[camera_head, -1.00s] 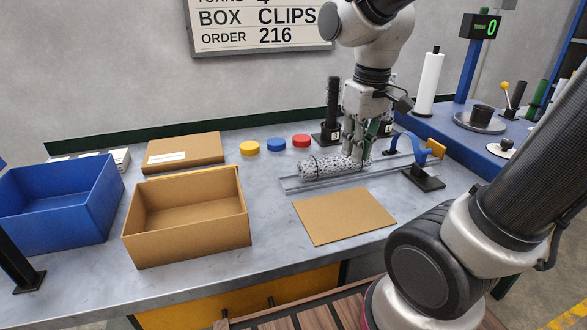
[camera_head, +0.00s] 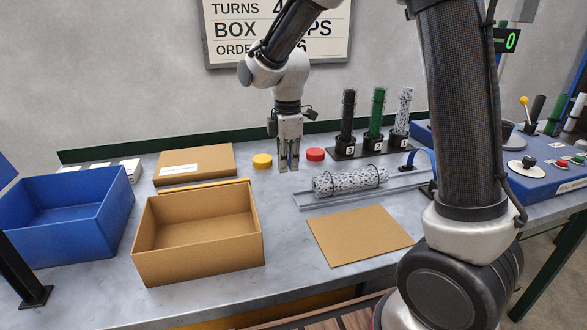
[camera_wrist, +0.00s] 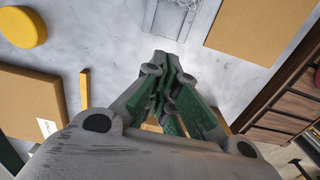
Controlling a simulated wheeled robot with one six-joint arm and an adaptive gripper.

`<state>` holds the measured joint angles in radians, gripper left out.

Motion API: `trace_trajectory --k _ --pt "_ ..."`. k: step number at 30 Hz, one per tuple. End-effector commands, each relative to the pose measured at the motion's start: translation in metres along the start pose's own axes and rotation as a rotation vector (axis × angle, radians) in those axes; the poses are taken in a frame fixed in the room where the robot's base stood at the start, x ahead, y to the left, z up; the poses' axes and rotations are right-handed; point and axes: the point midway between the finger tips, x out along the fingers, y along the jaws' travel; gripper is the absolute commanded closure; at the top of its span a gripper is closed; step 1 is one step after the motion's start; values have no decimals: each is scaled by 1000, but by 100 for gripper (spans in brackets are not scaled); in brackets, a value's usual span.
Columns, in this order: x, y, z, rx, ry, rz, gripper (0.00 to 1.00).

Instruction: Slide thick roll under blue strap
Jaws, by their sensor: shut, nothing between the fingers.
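The thick roll (camera_head: 350,181), speckled black and white wire mesh with dark bands, lies in a clear rail channel (camera_head: 312,202). The blue strap (camera_head: 423,158) arches over the right part of the channel; my arm hides much of it. The roll's right end is left of the strap, apart from it. My gripper (camera_head: 288,168) points down, shut and empty, left of and behind the roll, near the coloured discs. In the wrist view my closed fingers (camera_wrist: 172,62) show, with the roll's end (camera_wrist: 182,3) at the top edge.
Yellow (camera_head: 262,161) and red (camera_head: 315,155) discs flank my gripper. An open cardboard box (camera_head: 200,250), blue bin (camera_head: 65,235) and closed box (camera_head: 195,162) stand left. A flat cardboard sheet (camera_head: 358,236) lies in front. Upright rolls (camera_head: 374,120) stand behind the channel.

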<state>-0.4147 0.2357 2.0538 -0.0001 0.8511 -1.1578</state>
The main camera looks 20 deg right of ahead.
Motion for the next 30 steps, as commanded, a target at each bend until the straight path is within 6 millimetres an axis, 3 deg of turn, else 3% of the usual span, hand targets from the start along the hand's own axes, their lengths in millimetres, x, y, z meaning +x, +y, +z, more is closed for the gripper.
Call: trace_trajectory --k 12,19,30 --pt "86 -1 3 4 -2 -4 100" --pt "82 -1 34 5 0 -1 100" --pt "82 -1 41 3 0 -1 100"
